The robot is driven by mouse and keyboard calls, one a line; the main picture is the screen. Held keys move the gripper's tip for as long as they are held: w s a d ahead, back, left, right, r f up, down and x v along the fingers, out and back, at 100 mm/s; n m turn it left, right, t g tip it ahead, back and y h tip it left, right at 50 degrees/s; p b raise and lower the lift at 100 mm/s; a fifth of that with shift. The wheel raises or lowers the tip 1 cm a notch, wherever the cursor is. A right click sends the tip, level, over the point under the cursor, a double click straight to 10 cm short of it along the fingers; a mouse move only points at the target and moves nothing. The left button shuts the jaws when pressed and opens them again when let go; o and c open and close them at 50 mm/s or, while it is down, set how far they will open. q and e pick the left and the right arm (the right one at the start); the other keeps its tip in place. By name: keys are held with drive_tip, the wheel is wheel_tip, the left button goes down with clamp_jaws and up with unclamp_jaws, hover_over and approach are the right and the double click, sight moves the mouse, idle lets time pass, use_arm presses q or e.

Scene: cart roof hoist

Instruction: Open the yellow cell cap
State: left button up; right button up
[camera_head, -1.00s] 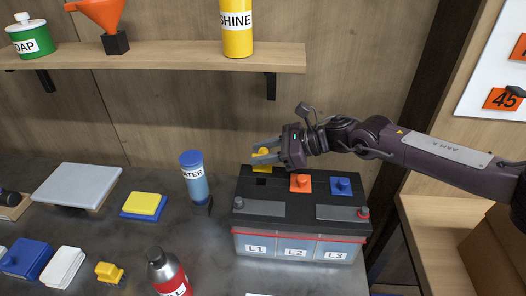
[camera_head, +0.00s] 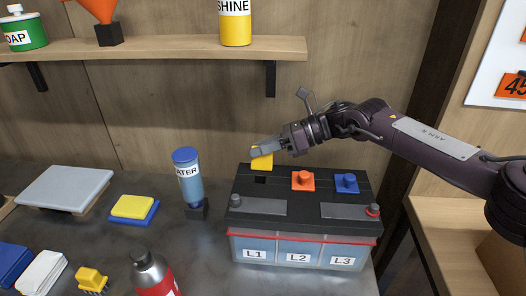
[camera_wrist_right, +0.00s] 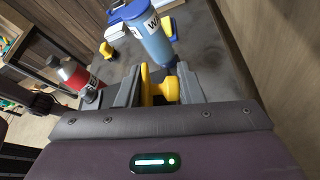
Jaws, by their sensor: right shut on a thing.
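The battery (camera_head: 300,243) is a black-topped box with cells labelled L1, L2 and L3, standing on the bench. My right gripper (camera_head: 262,150) is shut on the yellow cap (camera_head: 262,163) at the battery's back left. In the right wrist view the cap (camera_wrist_right: 163,90) sits between the two fingers. A dark square opening (camera_head: 260,180) shows in the battery top just in front of and below the cap. I cannot tell whether the cap still touches the battery's back edge. The orange cap (camera_head: 303,181) and blue cap (camera_head: 346,183) sit on the top, over their cells. My left gripper is not in view.
A blue water bottle (camera_head: 188,175) stands left of the battery. A red bottle (camera_head: 154,275) stands at the front. Yellow and blue pads (camera_head: 132,208) and a brush (camera_head: 91,279) lie further left. A wooden shelf (camera_head: 180,48) runs above the bench.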

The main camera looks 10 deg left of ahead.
drive_tip(key=shift+w, duration=0.15)
drive_tip(key=o, duration=0.8)
drive_tip(key=shift+w+f, duration=0.1)
drive_tip(key=shift+o, duration=0.2)
drive_tip(key=shift+d, duration=0.1)
